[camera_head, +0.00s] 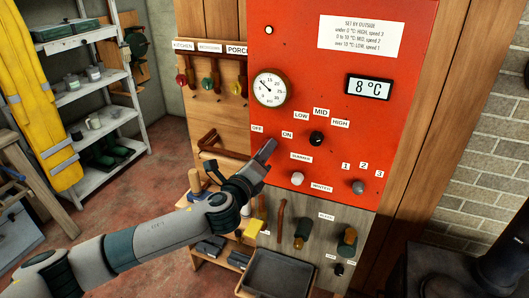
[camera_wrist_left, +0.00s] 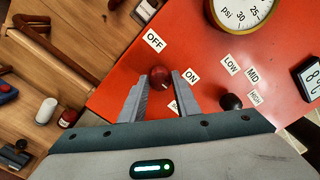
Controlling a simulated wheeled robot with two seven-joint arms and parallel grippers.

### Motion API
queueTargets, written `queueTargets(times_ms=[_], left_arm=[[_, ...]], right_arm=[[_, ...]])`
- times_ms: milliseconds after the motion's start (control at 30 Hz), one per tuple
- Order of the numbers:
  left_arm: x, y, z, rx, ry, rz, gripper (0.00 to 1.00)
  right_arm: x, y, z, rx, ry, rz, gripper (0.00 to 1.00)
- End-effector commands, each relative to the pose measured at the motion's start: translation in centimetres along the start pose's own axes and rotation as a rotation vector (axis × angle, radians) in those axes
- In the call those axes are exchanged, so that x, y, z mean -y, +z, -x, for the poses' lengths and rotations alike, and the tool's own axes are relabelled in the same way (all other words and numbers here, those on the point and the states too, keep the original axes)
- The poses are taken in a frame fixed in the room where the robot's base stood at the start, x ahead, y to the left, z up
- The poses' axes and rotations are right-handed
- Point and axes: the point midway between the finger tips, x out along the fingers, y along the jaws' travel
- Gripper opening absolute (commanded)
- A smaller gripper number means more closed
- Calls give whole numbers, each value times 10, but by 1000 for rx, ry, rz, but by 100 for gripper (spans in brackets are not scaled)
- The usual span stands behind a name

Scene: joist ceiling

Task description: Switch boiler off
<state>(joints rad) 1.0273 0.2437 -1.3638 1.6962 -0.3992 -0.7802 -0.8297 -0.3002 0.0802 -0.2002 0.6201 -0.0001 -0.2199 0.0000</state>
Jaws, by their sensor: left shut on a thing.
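The red boiler panel (camera_head: 330,20) stands upright in front of me. A dark red round knob (camera_wrist_left: 160,77) sits on it between the OFF label (camera_wrist_left: 154,40) and the ON label (camera_wrist_left: 190,75). My left gripper (camera_head: 268,150) reaches the panel from the left, just below the OFF and ON labels. In the left wrist view its two fingers (camera_wrist_left: 158,92) are shut on the red knob, one on each side. The knob is hidden behind the gripper in the head view. I cannot tell where the knob points. My right gripper is not in view.
A black knob (camera_head: 317,138) under LOW, MID and HIGH is close to the right of my gripper. A white knob (camera_head: 297,178) and grey knob (camera_head: 358,187) sit lower. A round gauge (camera_head: 270,87) and an 8 °C display (camera_head: 368,87) are above. A dark tray (camera_head: 277,275) is below.

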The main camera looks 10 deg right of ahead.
Motion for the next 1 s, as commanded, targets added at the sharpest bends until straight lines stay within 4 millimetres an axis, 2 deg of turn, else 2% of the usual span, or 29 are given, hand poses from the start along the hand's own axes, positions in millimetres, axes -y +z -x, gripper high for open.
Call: queueTargets(times_ms=[267,467,1000], left_arm=[[-2,-1,0,0,2,87,7],[-2,-1,0,0,2,215,7],[-1,-1,0,0,3,713,7]], right_arm=[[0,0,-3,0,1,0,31],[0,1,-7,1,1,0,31],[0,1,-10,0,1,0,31]])
